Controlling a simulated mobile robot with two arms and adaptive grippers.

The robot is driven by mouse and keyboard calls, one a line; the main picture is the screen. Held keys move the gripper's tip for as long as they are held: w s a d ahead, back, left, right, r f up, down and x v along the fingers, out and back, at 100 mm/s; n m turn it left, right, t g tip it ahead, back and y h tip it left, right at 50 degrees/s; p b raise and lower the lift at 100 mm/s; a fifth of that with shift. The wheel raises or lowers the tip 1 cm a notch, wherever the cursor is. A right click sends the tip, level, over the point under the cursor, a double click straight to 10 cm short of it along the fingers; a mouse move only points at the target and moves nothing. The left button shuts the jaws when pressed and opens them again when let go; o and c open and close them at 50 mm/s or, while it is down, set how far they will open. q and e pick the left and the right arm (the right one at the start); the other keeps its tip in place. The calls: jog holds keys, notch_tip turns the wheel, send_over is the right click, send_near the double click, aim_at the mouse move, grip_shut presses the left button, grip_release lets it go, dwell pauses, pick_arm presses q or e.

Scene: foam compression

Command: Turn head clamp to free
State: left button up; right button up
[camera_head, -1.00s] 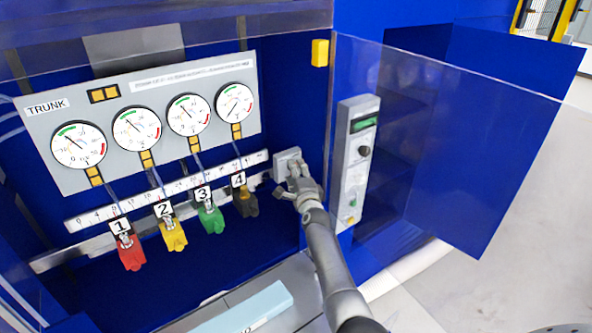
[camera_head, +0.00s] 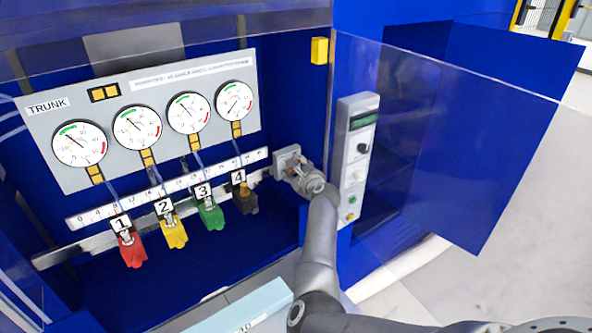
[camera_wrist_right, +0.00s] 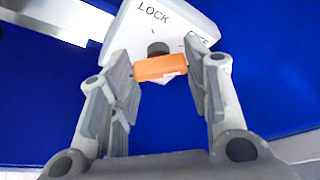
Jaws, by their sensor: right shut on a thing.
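The head clamp (camera_head: 284,158) is a light grey block at the right end of the ruler rail. In the right wrist view its white plate (camera_wrist_right: 185,22) reads LOCK, with a second label partly hidden at its right. An orange lever (camera_wrist_right: 160,68) sits below a dark round pivot on the plate. My right gripper (camera_head: 296,172) is at the clamp; in the right wrist view its fingers (camera_wrist_right: 163,78) are shut on the orange lever, one on each side. The lever lies nearly level in that view. My left gripper is not in view.
Red (camera_head: 132,251), yellow (camera_head: 174,234), green (camera_head: 210,217) and dark (camera_head: 246,201) numbered clamps hang left of the head clamp. A grey control panel (camera_head: 355,160) stands just right of my wrist. A transparent door (camera_head: 450,150) stands open at right.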

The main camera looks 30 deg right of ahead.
jog(key=shift+f, duration=0.15)
dwell(0.3)
jog(key=o, duration=1)
notch_tip(320, 180, up, 10)
dwell(0.3)
